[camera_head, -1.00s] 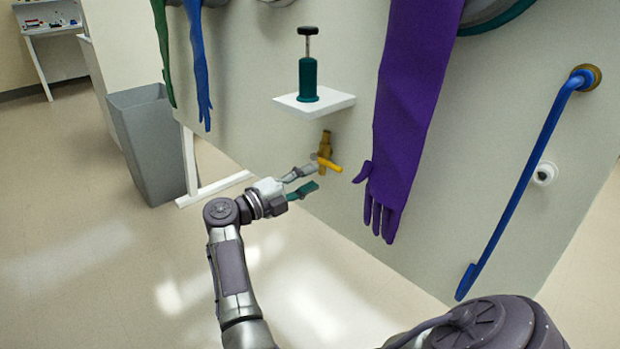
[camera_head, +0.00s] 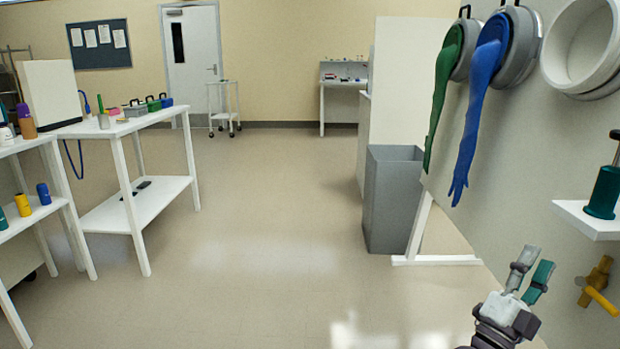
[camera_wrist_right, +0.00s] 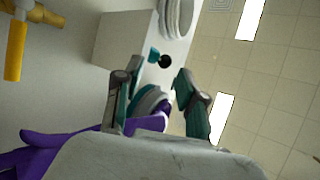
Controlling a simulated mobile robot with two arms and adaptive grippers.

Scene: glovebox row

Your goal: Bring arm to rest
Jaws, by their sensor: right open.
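My right gripper (camera_head: 533,266) is in the lower right of the head view, fingers pointing up, with one grey and one teal fingertip showing. It is open and I see nothing between its fingers. It is left of the brass valve with the yellow handle (camera_head: 597,291) on the wall panel, apart from it in the picture. In the wrist view the two open fingers of the right gripper (camera_wrist_right: 158,70) show, and the yellow valve handle (camera_wrist_right: 14,50) is at upper left. My left gripper is not in view.
A white shelf (camera_head: 580,215) holds a teal pump bottle (camera_head: 605,190). A blue glove (camera_head: 475,120) and a green glove (camera_head: 438,95) hang from ports. A grey bin (camera_head: 390,200) stands below. A white bench (camera_head: 135,212) is at left; the middle floor is clear. A purple glove (camera_wrist_right: 60,142) shows in the wrist view.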

